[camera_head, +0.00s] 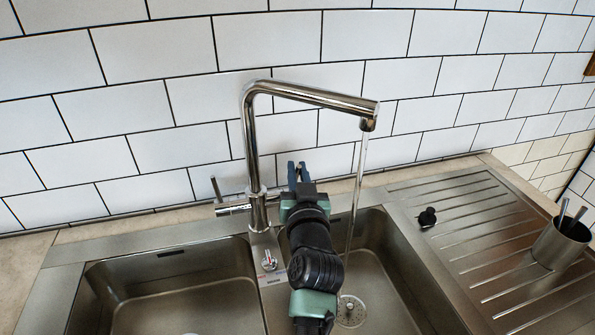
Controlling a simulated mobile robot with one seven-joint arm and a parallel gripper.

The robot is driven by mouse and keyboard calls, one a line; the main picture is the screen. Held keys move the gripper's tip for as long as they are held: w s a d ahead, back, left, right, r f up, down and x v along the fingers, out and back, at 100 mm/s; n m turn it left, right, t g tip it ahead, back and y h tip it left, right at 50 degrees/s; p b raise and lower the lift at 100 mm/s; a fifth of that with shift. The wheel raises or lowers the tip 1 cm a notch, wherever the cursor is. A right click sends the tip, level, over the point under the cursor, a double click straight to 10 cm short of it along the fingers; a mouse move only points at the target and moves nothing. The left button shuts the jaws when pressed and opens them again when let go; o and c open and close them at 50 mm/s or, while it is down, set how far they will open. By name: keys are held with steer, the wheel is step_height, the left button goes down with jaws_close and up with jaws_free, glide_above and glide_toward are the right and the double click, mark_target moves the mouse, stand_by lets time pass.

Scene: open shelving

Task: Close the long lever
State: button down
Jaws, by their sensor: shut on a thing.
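A chrome tap (250,140) stands behind the sink, its spout reaching right. Water (357,185) runs from the spout into the right basin. A short thin upright handle (215,189) sits at the left end of the tap's horizontal body (235,208). My gripper (297,172) is just right of the tap's column, its fingers pointing up and away toward the wall. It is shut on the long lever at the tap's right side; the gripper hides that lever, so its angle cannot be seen.
The left basin (190,300) and right basin (385,270) look empty. A ribbed drainboard (470,225) on the right holds a small black stopper (427,217) and a metal cup (560,245) with utensils. The tiled wall (260,45) is close behind the tap.

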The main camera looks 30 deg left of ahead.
stand_by(0.3)
steer(key=p, duration=0.1)
steer(key=r+p, duration=0.1)
steer(key=p, duration=0.1)
steer(key=shift+w+a+r+g+h, duration=0.1)
steer(key=shift+w+a+g+h, duration=0.15)
steer(key=shift+g+h, duration=0.05)
steer(key=a+g+p, duration=0.1)
steer(key=p, duration=0.3)
steer(key=shift+w+r+h, duration=0.15)
steer(key=shift+w+h, duration=0.25)
steer(key=g+p, duration=0.1)
steer(key=p, duration=0.1)
steer(key=shift+w+a+h+p, duration=0.3)
steer(key=shift+a+h+p, duration=0.05)
steer(key=shift+h, duration=0.05)
steer(key=shift+w+a+f+n+g+h+p, duration=0.3)
steer(key=shift+w+a+g+h+p, duration=0.15)
steer(key=shift+p, duration=0.3)
steer(key=shift+s+d, duration=0.1)
steer(key=c, duration=0.9)
jaws_free()
